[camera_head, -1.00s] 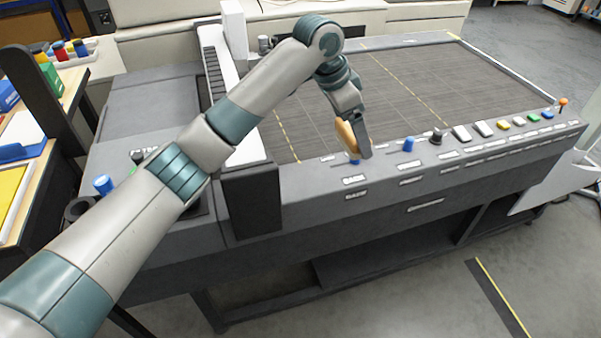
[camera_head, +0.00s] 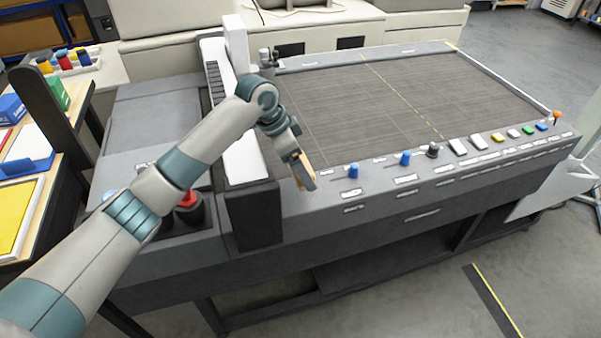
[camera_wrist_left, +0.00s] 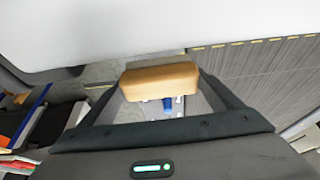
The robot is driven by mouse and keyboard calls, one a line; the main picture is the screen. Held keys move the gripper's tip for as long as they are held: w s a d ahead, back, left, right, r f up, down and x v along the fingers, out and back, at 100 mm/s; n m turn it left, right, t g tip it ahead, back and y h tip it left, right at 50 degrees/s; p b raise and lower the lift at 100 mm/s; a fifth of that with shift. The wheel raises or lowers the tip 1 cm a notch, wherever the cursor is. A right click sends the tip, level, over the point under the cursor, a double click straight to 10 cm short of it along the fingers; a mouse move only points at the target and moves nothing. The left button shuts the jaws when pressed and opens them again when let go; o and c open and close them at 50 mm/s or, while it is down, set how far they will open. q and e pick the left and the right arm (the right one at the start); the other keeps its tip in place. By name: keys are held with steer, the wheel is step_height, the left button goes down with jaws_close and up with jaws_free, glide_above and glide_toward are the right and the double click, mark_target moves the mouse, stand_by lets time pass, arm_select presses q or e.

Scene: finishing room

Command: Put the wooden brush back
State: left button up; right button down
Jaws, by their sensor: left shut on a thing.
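The wooden brush shows as a tan block (camera_wrist_left: 160,81) between the two fingers of my left gripper (camera_wrist_left: 165,100) in the left wrist view. My left gripper (camera_head: 304,176) is shut on it. In the head view a sliver of the brush (camera_head: 304,163) shows by the fingers, above the machine's front panel, left of the blue knobs. Most of the brush is hidden by the gripper there. I cannot tell how far it is above the panel. My right gripper is not in view.
The white gantry (camera_head: 238,120) with its dark end block (camera_head: 253,215) stands just left of my gripper. Blue knobs (camera_head: 353,171) and several buttons line the front panel. The dark slatted bed (camera_head: 390,95) is clear. A red button (camera_head: 187,197) is near my forearm.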

arm_select(q)
steer(key=shift+f, duration=0.1)
step_height(320, 180, down, 2)
steer(key=shift+f+p, duration=0.25)
steer(key=shift+p, duration=0.6)
steer(key=shift+f, duration=0.65)
steer(key=shift+f, duration=0.1)
steer(key=o, duration=1)
steer(key=b+v, duration=0.3)
steer(key=v, duration=0.9)
